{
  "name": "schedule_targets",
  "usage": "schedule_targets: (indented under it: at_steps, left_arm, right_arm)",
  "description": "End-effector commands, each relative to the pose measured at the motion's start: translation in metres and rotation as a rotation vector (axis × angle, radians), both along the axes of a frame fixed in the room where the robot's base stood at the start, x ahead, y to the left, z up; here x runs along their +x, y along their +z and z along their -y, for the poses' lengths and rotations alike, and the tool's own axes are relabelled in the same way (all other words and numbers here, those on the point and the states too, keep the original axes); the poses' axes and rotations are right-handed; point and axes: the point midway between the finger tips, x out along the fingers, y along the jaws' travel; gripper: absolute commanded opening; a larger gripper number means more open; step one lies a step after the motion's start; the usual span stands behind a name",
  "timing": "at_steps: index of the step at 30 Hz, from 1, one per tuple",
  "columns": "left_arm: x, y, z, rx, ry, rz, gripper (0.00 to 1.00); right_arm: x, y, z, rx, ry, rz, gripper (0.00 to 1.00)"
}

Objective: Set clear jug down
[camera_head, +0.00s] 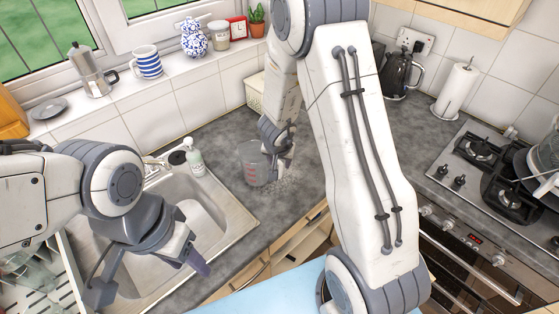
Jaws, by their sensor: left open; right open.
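The clear jug (255,163), with red markings on its side, stands on the grey counter right of the sink. My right gripper (283,165) is at the jug's right side and partly overlaps it in the view. It is open; whether it touches the jug is hard to tell. My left gripper (198,262) is open and empty over the front right part of the sink (240,222).
A soap bottle (196,163) stands by the tap at the sink's back edge. A cream container (256,88) is at the wall behind the jug. The hob (480,165), black kettle (399,75) and paper roll (458,90) are at right. My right arm hides the middle counter.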

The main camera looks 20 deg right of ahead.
Motion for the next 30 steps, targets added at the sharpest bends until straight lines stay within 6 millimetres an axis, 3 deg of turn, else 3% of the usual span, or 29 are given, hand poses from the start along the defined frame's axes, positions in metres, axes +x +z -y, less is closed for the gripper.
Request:
schedule_targets:
  at_steps: [4, 5, 8, 11, 12, 15, 18, 21, 25, 30]
  left_arm:
    - [0.0, 0.005, 0.0, 0.0, 0.0, 0.0, 0.5]
    - [0.0, 0.005, 0.0, 0.0, 0.0, 0.0, 0.5]
    - [0.0, 0.005, 0.0, 0.0, 0.001, 0.0, 0.5]
    - [0.0, 0.004, 0.0, 0.0, 0.001, 0.0, 0.5]
    - [0.0, 0.004, 0.0, 0.0, 0.001, 0.0, 0.5]
    - [0.0, 0.004, 0.0, 0.0, 0.001, 0.0, 0.5]
    - [0.0, 0.004, 0.0, 0.0, 0.001, 0.0, 0.5]
    - [0.0, 0.004, 0.0, 0.0, 0.001, 0.0, 0.5]
    - [0.0, 0.004, 0.0, 0.0, 0.001, 0.0, 0.5]
    - [0.0, 0.004, 0.0, 0.0, 0.001, 0.0, 0.5]
  right_arm:
    - [-0.001, 0.016, -0.016, 0.02, 0.045, 0.014, 0.49]
    - [-0.001, 0.022, -0.027, 0.034, 0.075, 0.02, 0.49]
    - [-0.007, 0.052, -0.084, 0.111, 0.249, 0.044, 0.49]
    - [-0.044, 0.093, -0.16, 0.204, 0.517, 0.029, 0.49]
    - [-0.071, 0.109, -0.186, 0.231, 0.635, 0.001, 0.49]
    - [-0.145, 0.139, -0.222, 0.243, 0.898, -0.1, 0.49]
    - [-0.209, 0.156, -0.221, 0.187, 1.094, -0.209, 0.49]
    - [-0.25, 0.165, -0.205, 0.101, 1.213, -0.292, 0.49]
    - [-0.272, 0.17, -0.185, 0.017, 1.279, -0.349, 0.49]
    - [-0.277, 0.171, -0.179, -0.01, 1.293, -0.366, 0.49]
